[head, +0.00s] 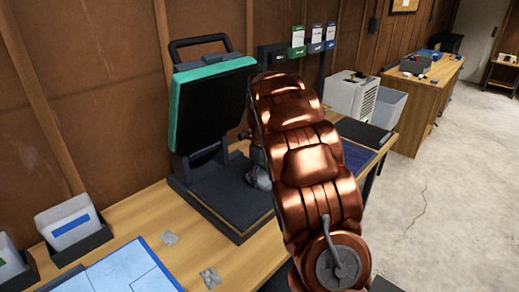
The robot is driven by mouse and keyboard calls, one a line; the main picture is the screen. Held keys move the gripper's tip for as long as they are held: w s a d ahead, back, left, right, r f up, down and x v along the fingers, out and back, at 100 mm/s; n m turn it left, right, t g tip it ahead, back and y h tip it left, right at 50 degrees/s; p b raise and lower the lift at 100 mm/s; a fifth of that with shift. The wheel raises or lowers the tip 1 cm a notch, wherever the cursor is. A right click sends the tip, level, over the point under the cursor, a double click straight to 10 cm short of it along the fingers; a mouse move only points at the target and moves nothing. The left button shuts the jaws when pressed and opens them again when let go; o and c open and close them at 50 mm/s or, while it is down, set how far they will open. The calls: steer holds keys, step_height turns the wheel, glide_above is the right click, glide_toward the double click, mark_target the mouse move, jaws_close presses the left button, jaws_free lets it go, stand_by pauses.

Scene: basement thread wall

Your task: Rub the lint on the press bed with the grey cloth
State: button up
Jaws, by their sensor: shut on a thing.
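The heat press stands open on the wooden bench, its black and green upper plate (212,105) tilted up. Its dark press bed (222,192) lies flat below. My copper arm covers the bed's right part and most of my gripper (257,158), which shows only as a dark bit at the arm's left edge. A crumpled grey cloth (259,178) shows just under it, at the bed, with my gripper shut on it. I cannot tell whether the cloth touches the bed. I see no lint on the bare part of the bed.
A blue-and-white sheet (125,270) and a dark tray with white cards (72,225) are at the left. A white box-like machine (351,94) stands behind my arm. Open floor lies right.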

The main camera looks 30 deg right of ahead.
steer(key=shift+w+d+r, duration=0.1)
steer(key=shift+d+r, duration=0.1)
steer(key=shift+d, duration=0.1)
step_height(320, 180, up, 3)
steer(key=shift+f+p, duration=0.2)
steer(key=shift+p, duration=0.25)
steer(key=shift+r+p, duration=0.75)
steer(key=shift+r, duration=1.1)
steer(key=shift+a+r+p, duration=0.1)
steer(key=shift+r+p, duration=0.2)
steer(key=shift+r, duration=0.5)
